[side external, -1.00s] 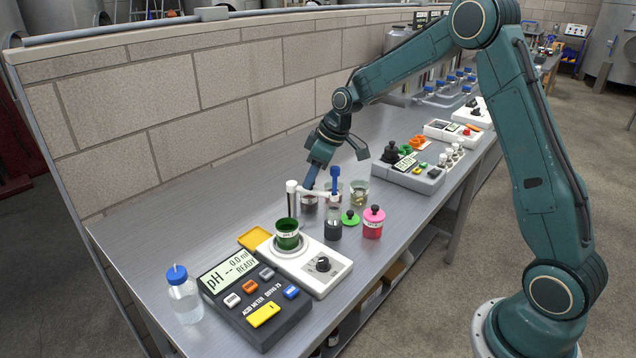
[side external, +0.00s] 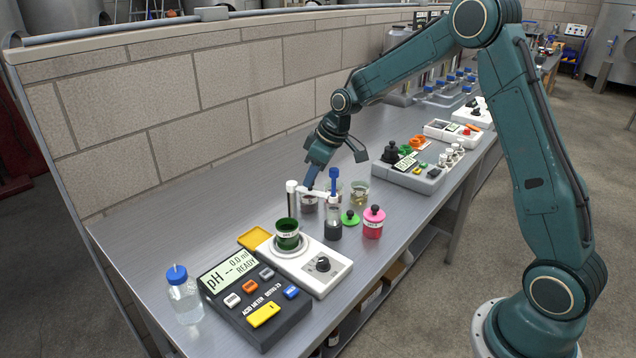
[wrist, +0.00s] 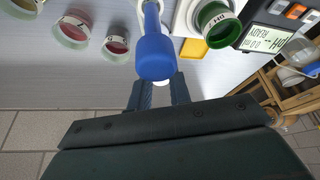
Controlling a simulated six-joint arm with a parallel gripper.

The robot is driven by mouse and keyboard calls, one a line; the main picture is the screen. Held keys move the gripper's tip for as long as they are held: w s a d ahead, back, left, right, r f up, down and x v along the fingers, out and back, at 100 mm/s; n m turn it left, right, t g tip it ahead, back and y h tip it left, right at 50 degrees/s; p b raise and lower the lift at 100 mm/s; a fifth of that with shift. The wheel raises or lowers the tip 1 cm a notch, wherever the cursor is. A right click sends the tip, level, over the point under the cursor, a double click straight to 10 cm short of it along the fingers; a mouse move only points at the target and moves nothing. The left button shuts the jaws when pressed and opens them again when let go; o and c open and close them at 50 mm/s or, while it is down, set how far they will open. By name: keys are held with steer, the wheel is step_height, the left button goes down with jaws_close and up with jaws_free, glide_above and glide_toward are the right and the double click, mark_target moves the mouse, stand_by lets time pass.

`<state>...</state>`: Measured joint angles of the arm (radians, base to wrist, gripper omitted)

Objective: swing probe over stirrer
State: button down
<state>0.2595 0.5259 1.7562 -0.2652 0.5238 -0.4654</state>
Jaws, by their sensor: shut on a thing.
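The probe (side external: 334,182) has a blue cap and hangs upright from a white swing arm (side external: 318,194) on a post (side external: 291,200). It is over a small jar of dark liquid (side external: 333,227); I cannot tell if its tip is inside. The stirrer (side external: 328,268) is white with a black knob and bears a green beaker (side external: 287,234). My gripper (side external: 311,185) is shut on the swing arm between post and probe. The green beaker (wrist: 214,24) shows at upper right.
The pH meter (side external: 256,306) and a clear bottle (side external: 184,298) stand at front left. Beakers (side external: 359,194) stand behind the probe. A pink jar (side external: 373,224) and green lid (side external: 350,218) are to its right. The bench by the block wall is clear.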

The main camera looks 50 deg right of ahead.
steer(key=w+a+m+h, duration=0.2)
steer(key=a+m+h, duration=0.2)
steer(key=m, duration=0.9)
steer(key=shift+a+g+h, duration=0.4)
steer(key=shift+a, duration=0.65)
steer(key=shift+m, duration=0.3)
steer(key=c, duration=1.3)
jaws_free()
steer(key=shift+r, duration=0.1)
steer(key=v, duration=1.3)
steer(key=shift+r, duration=0.35)
